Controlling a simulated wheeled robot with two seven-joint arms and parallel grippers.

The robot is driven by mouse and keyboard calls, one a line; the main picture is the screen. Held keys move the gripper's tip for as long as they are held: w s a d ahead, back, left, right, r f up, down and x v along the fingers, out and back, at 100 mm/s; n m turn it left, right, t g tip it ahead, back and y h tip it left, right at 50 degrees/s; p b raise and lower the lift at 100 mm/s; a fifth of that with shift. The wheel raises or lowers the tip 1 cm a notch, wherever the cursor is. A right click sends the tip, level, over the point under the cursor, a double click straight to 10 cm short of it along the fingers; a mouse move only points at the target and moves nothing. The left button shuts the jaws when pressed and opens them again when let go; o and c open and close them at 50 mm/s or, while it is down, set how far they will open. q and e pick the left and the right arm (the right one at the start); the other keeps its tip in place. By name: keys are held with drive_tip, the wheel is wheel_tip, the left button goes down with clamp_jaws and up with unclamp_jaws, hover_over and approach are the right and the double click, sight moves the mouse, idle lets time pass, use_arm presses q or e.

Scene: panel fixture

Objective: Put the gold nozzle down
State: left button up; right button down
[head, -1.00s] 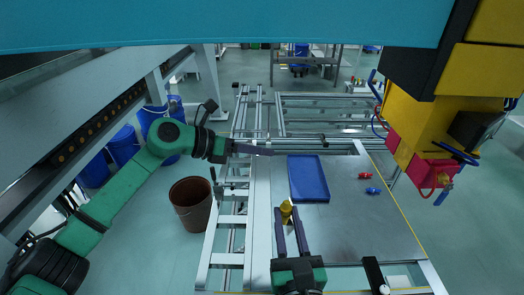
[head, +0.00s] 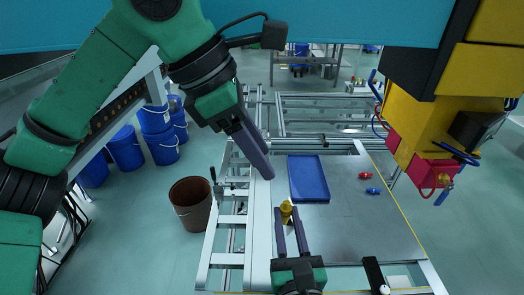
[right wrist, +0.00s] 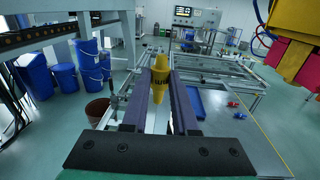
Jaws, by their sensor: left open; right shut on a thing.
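The gold nozzle (head: 286,211) is between the fingertips of my right gripper (head: 288,222). It shows large in the right wrist view (right wrist: 160,76), gripped near the tips of the two dark fingers. In the head view it appears over the left part of the grey panel (head: 345,228), just below the blue tray (head: 309,178); I cannot tell whether it touches the panel. My left gripper (head: 267,172) is open and empty, pointing down and right, left of the blue tray in the head view.
A red piece (head: 365,175) and a blue piece (head: 373,191) lie on the panel right of the tray. A yellow machine (head: 430,125) overhangs at the right. A brown bin (head: 190,203) stands on the floor at left. The panel's front middle is clear.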

sight(288, 202)
drive_tip(key=shift+s, duration=0.1)
use_arm(q)
drive_tip(key=d+f, duration=0.1)
drive_tip(key=f, duration=0.3)
drive_tip(key=w+d+f+n, duration=0.1)
drive_tip(key=d+f, duration=0.1)
drive_tip(key=f, duration=0.2)
drive_tip(key=d+f+n, duration=0.1)
drive_tip(key=f, duration=0.3)
drive_tip(key=shift+w+d+y, duration=0.35)
drive_tip(key=shift+d+y, duration=0.05)
use_arm(e)
drive_tip(key=shift+r, duration=0.1)
use_arm(q)
clamp_jaws()
use_arm(e)
drive_tip(key=c, duration=0.6)
unclamp_jaws()
drive_tip(key=shift+s, duration=0.1)
